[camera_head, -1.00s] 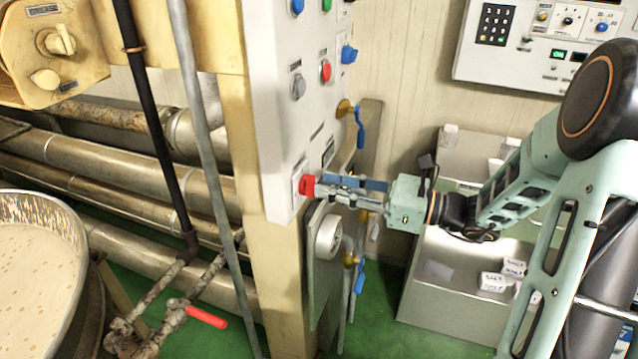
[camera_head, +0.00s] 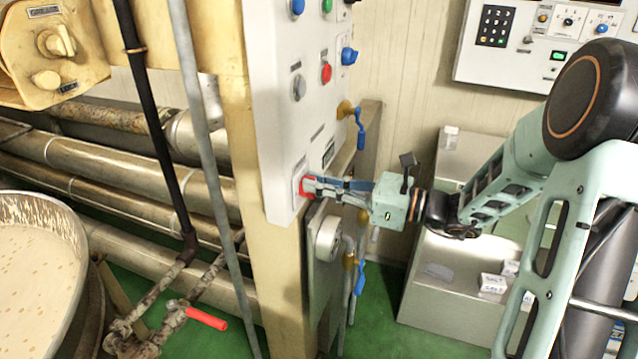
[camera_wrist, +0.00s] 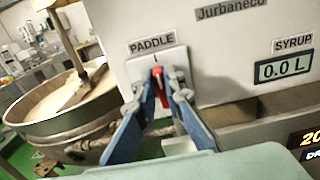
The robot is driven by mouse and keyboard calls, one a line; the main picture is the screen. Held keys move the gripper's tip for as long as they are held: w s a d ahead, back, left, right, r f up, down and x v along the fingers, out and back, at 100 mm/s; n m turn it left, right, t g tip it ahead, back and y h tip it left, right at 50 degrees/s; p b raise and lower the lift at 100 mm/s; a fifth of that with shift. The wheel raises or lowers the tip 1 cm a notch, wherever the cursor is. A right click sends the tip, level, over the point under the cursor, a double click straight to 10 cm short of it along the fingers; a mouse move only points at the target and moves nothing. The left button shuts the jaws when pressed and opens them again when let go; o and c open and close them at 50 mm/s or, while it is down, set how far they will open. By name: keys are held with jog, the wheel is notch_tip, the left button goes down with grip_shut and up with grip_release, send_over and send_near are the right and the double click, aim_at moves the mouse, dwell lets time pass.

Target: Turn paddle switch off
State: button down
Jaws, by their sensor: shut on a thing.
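The paddle switch (camera_wrist: 160,88) is a red knob on a pale plate under the label PADDLE in the wrist view. In the head view the red switch (camera_head: 306,187) sits low on the white control panel (camera_head: 285,130). My gripper (camera_wrist: 163,90) has its two fingers on either side of the red knob, shut on it. In the head view my gripper (camera_head: 318,184) reaches the panel from the right and partly covers the switch.
A large kettle (camera_head: 45,240) of pale mixture stands at the left. Blue-handled valves (camera_head: 360,125) are beside the panel's right edge. A SYRUP display (camera_wrist: 283,68) reads 0.0 L. A metal counter with small boxes (camera_head: 492,283) is behind my arm.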

jog(key=n+b, duration=0.2)
jog(key=n, duration=0.1)
jog(key=n+b, duration=0.3)
jog(key=s+f+n+b, duration=0.1)
jog(key=n+b, duration=0.2)
jog(key=shift+a, duration=0.2)
jog(key=n+b, duration=0.3)
jog(key=b, duration=0.1)
jog(key=n+b, duration=0.2)
jog(key=b, duration=0.1)
jog(key=shift+s+f+n, duration=0.1)
jog(key=shift+f+n, duration=0.2)
jog(key=shift+f, duration=0.05)
jog(key=n+b, duration=0.2)
jog(key=b, duration=0.1)
jog(key=shift+n, duration=0.3)
jog(key=shift+n+b, duration=0.3)
jog(key=shift+b, duration=0.25)
jog(key=shift+r, duration=0.15)
jog(key=c, duration=2)
grip_release()
